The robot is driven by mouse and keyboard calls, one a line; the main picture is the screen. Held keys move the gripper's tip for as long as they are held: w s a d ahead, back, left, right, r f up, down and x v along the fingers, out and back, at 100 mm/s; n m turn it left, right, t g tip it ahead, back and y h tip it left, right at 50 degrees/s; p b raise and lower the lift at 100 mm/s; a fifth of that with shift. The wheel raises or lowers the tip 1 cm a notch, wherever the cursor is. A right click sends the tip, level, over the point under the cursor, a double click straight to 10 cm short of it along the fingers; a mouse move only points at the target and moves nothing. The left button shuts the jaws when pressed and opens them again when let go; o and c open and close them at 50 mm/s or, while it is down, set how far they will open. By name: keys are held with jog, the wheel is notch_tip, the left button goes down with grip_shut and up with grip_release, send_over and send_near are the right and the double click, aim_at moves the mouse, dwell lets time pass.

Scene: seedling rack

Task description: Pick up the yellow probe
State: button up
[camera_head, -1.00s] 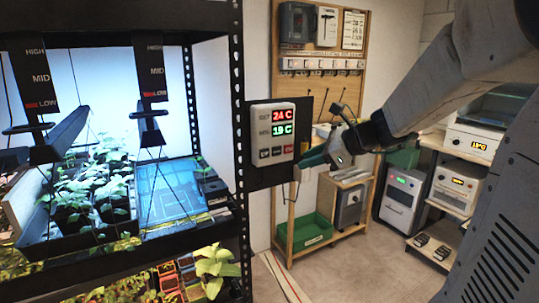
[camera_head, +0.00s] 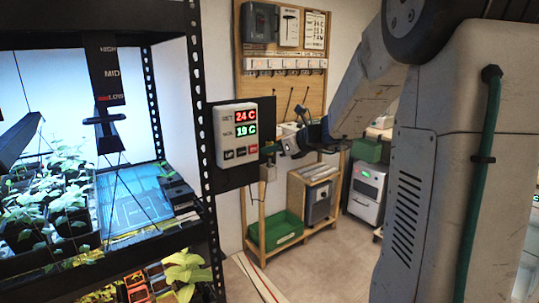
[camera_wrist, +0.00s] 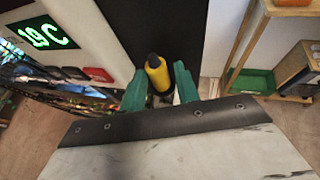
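The yellow probe (camera_wrist: 157,74) shows in the wrist view as a short yellow cylinder with a dark tip, in front of a black plate (camera_wrist: 160,25). My gripper (camera_wrist: 160,70) has its two green fingers on either side of the probe, with a narrow gap at the right finger. The fingers look open, not pressed on it. In the head view my gripper (camera_head: 288,138) is close to the right edge of the black plate (camera_head: 266,112) that bears the white controller (camera_head: 226,128). I cannot make out the probe in the head view.
The controller's display and buttons lie close to my gripper's left. A black rack post (camera_head: 200,120) and plant shelves stand farther left. A wooden bench (camera_head: 298,190) with a green tray (camera_head: 275,231) stands behind. The floor between is clear.

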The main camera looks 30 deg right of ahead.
grip_shut()
jog(key=shift+r, duration=0.1)
